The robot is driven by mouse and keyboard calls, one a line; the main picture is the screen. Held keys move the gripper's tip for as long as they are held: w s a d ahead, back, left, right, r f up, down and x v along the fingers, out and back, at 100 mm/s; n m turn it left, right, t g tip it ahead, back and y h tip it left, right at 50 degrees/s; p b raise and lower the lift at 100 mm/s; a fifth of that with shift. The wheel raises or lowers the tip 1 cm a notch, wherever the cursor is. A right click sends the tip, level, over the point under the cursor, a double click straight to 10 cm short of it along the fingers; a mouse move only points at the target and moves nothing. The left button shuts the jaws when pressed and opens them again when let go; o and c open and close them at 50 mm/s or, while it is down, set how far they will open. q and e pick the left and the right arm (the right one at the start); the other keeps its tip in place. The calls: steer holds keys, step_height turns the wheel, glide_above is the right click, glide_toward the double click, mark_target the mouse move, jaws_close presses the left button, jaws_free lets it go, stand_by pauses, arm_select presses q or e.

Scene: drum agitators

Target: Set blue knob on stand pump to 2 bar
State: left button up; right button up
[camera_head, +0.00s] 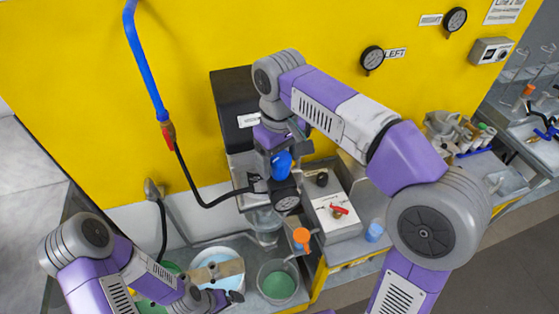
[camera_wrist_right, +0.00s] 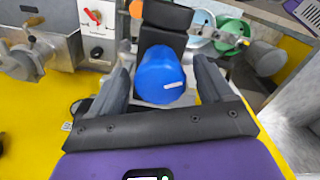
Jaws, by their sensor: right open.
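The blue knob (camera_head: 281,165) sits on the stand pump (camera_head: 240,165) in front of the yellow wall. In the right wrist view, the knob (camera_wrist_right: 161,76) is a large blue cylinder with a short white mark on its face. My right gripper (camera_wrist_right: 160,85) is open, with one dark finger on each side of the knob; I cannot tell whether either touches it. In the head view, my right gripper (camera_head: 272,142) partly covers the pump. A round dark gauge (camera_head: 287,202) sits below the knob; its reading is too small to tell. My left gripper (camera_head: 222,298) is low at the bottom edge, its jaws unclear.
A control box (camera_head: 335,212) with a red handle stands right of the pump. Below are a beaker of green liquid (camera_head: 278,285) and a white-rimmed drum (camera_head: 217,262). A blue hose (camera_head: 146,62) and black hose hang left. Two wall gauges (camera_head: 372,58) are upper right.

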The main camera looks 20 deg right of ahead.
steer(key=shift+f, duration=0.35)
steer(key=shift+s, duration=0.1)
steer(key=c, duration=1)
steer(key=shift+c, duration=0.2)
